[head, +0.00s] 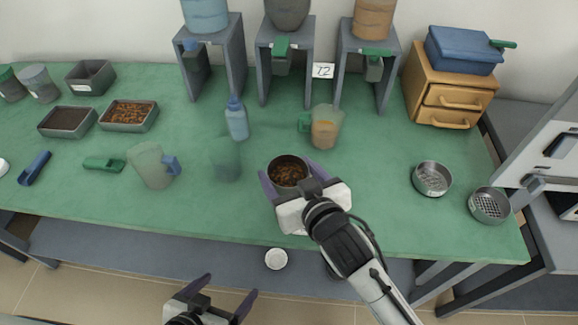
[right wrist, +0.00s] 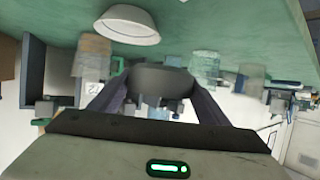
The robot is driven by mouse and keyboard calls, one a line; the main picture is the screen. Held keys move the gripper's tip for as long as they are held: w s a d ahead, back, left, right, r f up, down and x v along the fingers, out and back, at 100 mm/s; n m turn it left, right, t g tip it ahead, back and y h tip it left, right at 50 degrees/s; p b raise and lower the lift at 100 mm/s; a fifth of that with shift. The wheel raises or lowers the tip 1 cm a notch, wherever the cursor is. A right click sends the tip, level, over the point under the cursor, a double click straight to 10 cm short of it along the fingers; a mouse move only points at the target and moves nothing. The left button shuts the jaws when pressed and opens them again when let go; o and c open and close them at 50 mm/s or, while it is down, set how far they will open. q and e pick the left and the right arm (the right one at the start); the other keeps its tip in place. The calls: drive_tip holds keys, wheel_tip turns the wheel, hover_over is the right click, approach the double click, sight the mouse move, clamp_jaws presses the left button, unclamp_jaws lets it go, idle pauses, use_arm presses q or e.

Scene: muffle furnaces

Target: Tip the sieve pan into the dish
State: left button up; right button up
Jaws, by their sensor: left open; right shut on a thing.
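The sieve pan (head: 289,171) is a round dark-grey pan with brown granules in it. My right gripper (head: 291,180) is shut on it, a finger on each side, near the table's front in the head view. The pan also shows between the fingers in the right wrist view (right wrist: 158,78), apparently raised and roughly level. A white dish (right wrist: 128,24) is on the green surface in the right wrist view. In the head view a small white round dish (head: 276,259) shows just beyond the table's front edge; I cannot tell whether it is the same. My left gripper (head: 231,284) is open and empty.
Two metal sieves (head: 433,179) (head: 490,205) are at the right. A beaker (head: 325,127), a blue bottle (head: 237,119) and a jug (head: 150,166) stand behind and left. Grey stands (head: 285,59) line the back of the green table (head: 380,215).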

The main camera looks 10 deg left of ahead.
drive_tip(key=shift+f, duration=1.45)
drive_tip(key=shift+r+m+y, duration=0.3)
drive_tip(key=shift+m, duration=0.2)
drive_tip(key=shift+r+m+g+y, duration=0.3)
drive_tip(key=shift+r+m, duration=0.05)
drive_tip(key=shift+m, duration=0.15)
drive_tip(key=shift+r+m+y, duration=0.25)
drive_tip(key=shift+m+y, duration=0.15)
drive_tip(key=shift+m, duration=0.2)
drive_tip(key=shift+d+r+m+y, duration=0.1)
drive_tip(key=shift+r+m+y, duration=0.2)
drive_tip(key=shift+m+y, duration=0.15)
